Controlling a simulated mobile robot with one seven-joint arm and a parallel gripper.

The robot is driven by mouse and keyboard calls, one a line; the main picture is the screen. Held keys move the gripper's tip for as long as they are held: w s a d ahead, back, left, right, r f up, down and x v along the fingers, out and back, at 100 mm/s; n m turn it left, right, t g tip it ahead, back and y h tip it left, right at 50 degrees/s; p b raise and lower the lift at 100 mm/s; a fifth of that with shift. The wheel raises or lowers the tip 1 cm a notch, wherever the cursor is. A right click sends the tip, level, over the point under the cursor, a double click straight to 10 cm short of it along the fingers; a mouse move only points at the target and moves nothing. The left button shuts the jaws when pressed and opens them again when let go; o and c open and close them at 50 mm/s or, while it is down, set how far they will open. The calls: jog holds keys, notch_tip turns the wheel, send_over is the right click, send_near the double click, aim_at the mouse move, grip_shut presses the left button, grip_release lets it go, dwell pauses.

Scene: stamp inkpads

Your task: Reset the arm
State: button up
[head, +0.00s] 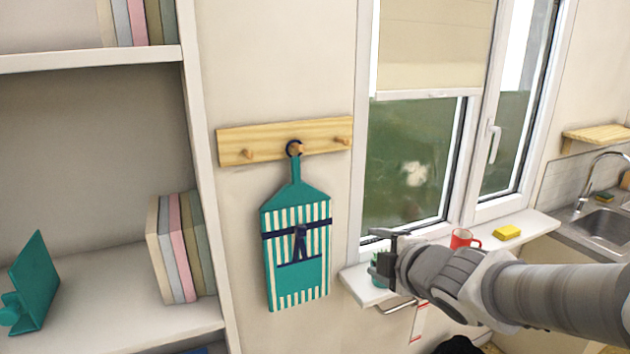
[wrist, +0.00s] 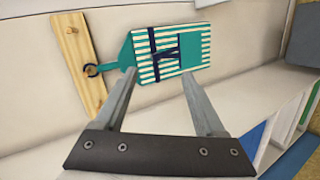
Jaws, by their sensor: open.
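My gripper (head: 378,258) is at the end of my arm, which reaches in from the right in the head view, in front of the window sill. In the wrist view my gripper (wrist: 158,85) has its two fingers spread with nothing between them. A teal striped apron-like thing (head: 297,245) hangs by a dark ring from the middle peg of a wooden peg rail (head: 235,145), left of my gripper and apart from it. In the wrist view the striped thing (wrist: 195,55) and the rail (wrist: 72,45) appear beyond the fingertips.
The window sill (head: 535,223) holds a red mug (head: 462,238), a yellow sponge (head: 507,232) and a teal item partly hidden by my gripper. Shelves (head: 130,335) with books (head: 175,250) stand at left. A sink (head: 608,222) is at right.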

jog(key=s+d+m+g+h, duration=0.4)
jog(key=s+d+m, duration=0.2)
jog(key=s+m, duration=0.7)
jog(key=s+a+f+m+g+y, duration=0.1)
jog(key=s+a+m+g, duration=0.1)
jog(key=s+a+m, duration=0.2)
jog(key=s+m, duration=0.2)
jog(key=s, duration=0.1)
jog(key=shift+g, duration=0.4)
jog(key=shift+f, duration=0.1)
jog(key=c, duration=0.4)
jog(key=shift+o, duration=0.2)
jog(key=shift+a, duration=0.15)
